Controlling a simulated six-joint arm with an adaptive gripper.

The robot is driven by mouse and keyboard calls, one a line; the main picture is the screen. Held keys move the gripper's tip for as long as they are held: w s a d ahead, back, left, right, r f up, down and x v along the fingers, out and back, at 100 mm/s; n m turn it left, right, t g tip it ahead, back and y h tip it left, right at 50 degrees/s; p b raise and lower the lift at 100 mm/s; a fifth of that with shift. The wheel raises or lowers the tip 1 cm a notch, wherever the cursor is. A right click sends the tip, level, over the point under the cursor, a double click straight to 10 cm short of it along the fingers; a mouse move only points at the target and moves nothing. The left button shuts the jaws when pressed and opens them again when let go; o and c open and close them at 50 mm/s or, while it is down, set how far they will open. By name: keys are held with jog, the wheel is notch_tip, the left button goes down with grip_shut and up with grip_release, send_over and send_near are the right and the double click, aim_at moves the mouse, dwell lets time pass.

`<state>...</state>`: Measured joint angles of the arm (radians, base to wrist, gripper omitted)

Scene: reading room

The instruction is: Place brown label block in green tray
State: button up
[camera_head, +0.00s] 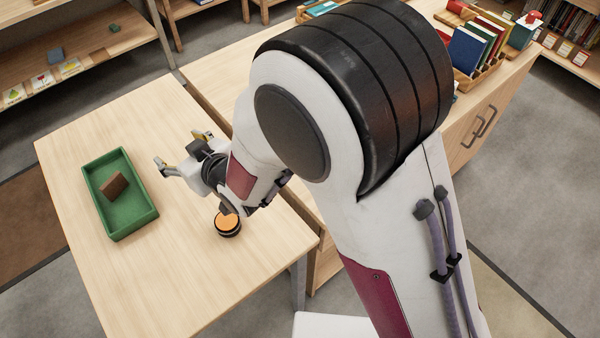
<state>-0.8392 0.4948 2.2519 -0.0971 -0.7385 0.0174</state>
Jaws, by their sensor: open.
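The brown label block (114,185) sits inside the green tray (138,221), tilted in the picture and towards the tray's upper middle. The tray stands on the light wooden table at the left. My gripper (181,151) is open, with its two fingers apart and nothing seen between them. It is to the right of the tray, apart from it and from the block. Its height above the table is hard to tell.
A round black item with an orange top (228,222) stands on the table (160,285) below my gripper. The table's front left is clear. A wooden counter with books (467,50) and a dispenser (524,30) stands behind my arm. Shelves (90,45) line the back.

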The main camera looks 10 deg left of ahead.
jog(key=w+d+r+m+h, duration=0.15)
jog(key=d+r, duration=0.25)
jog(key=d, duration=0.6)
jog(key=d+r+m+h, duration=0.2)
jog(key=d+r+h, duration=0.15)
jog(key=d, duration=0.55)
jog(key=w+d+r+m+h, duration=0.15)
jog(key=d+r, duration=0.25)
jog(key=d, duration=0.6)
jog(key=s+d+r+m+g+h, duration=0.2)
jog(key=s+d+m, duration=0.3)
jog(key=s+d, duration=1.3)
jog(key=s+h, duration=0.1)
jog(key=s, duration=0.2)
jog(key=shift+d+r+m+h, duration=0.15)
jog(key=shift+d+m+h, duration=0.2)
jog(key=shift+m, duration=0.05)
